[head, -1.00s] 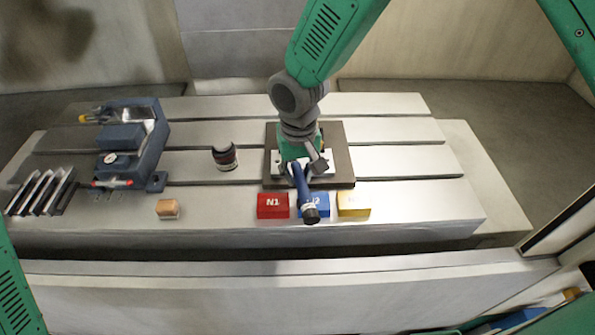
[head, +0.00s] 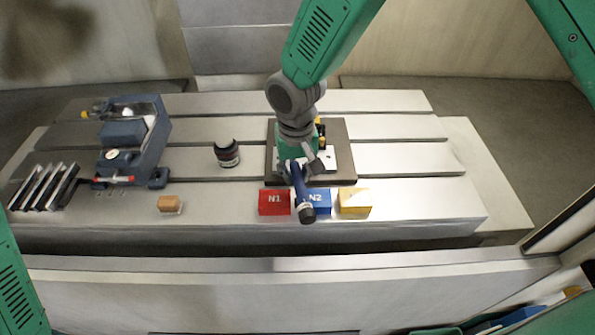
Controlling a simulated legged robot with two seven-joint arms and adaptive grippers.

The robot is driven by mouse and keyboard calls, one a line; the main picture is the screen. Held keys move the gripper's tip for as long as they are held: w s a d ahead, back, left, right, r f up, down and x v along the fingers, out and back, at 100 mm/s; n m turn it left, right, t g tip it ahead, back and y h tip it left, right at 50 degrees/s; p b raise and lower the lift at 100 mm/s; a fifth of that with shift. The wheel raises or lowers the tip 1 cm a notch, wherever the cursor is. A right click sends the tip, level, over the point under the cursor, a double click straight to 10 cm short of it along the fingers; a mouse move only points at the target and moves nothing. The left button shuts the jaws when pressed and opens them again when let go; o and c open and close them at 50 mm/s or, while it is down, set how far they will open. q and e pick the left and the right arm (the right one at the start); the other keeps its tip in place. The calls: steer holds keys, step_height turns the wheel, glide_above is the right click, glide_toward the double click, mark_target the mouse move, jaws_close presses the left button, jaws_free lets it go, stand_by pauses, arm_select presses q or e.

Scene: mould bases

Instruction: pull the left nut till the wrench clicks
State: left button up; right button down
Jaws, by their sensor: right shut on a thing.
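A torque wrench with a blue handle (head: 301,190) and a black end points toward the front of the table. My right gripper (head: 299,168) is shut on the wrench above the dark mould base plate (head: 342,140). A pale block (head: 328,158) on the plate shows beside the gripper. The nuts and the wrench head are hidden under my right gripper and arm. The wrench's black end hangs over the blue N2 box (head: 320,201), close to the red N1 box (head: 274,202). My left gripper is out of view.
A yellow box (head: 355,201) stands right of the N2 box. The slotted table (head: 410,160) is clear at the right.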

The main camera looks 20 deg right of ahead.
steer(key=shift+w+a+m, duration=0.2)
steer(key=shift+a+m, duration=0.35)
steer(key=shift+a, duration=0.2)
steer(key=shift+w+a+m, duration=0.2)
steer(key=shift+a+m, duration=0.4)
steer(key=shift+a, duration=0.15)
steer(key=shift+w+a+m, duration=0.2)
steer(key=shift+a+m, duration=0.35)
steer(key=shift+a, duration=0.2)
steer(key=w+a+m, duration=0.2)
steer(key=a+m, duration=0.1)
steer(key=shift+w+a, duration=0.1)
steer(key=shift+a, duration=0.1)
steer(key=shift+w+a+m+b, duration=0.3)
steer(key=shift+a, duration=0.15)
steer(key=shift+r, duration=0.15)
